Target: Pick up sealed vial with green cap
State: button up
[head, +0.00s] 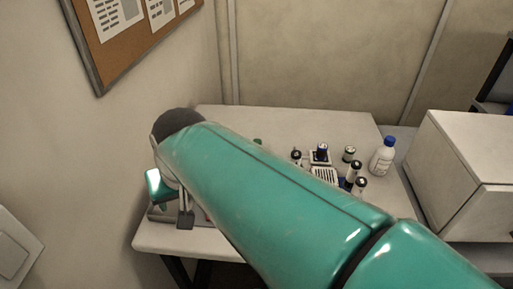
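A small green bit (258,141) shows just past the upper edge of my teal arm. It may be the green cap, but my arm hides whatever is below it. My gripper (184,218) hangs at the left end of the arm, over the left front part of the table. Only part of it shows, and I cannot tell if it is open or shut. The green bit is to the right of my gripper and farther back.
The white table (300,118) is clear at the back. A white bottle with a blue cap (383,157) stands near the right edge. A white cabinet (465,150) adjoins the right side.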

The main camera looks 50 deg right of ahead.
jog(key=w+d+f+m+y, duration=0.2)
jog(key=w+d+m, duration=0.15)
jog(key=d, duration=0.25)
jog(key=w+d+f+m+g+y, duration=0.1)
jog(key=w+d+f+m, duration=0.15)
jog(key=d+m, duration=0.3)
jog(key=w+d+f+m+y, duration=0.1)
jog(key=w+d+m+y, duration=0.1)
jog(key=w+d+m, duration=0.35)
jog(key=s+d+f+m+t+y, duration=0.1)
jog(key=s+d+f+m+t, duration=0.15)
jog(key=d, duration=0.55)
jog(key=s+d+f+m+t+y, duration=0.1)
jog(key=s+d+m+t+y, duration=0.2)
jog(key=d, duration=0.6)
jog(key=s+d+f+m+t, duration=0.15)
jog(key=d+m, duration=0.25)
jog(key=d, duration=0.4)
jog(key=x, duration=1.3)
jog(key=shift+f, duration=0.2)
jog(key=c, duration=1)
jog(key=shift+r, duration=0.1)
jog(key=shift+c, duration=0.2)
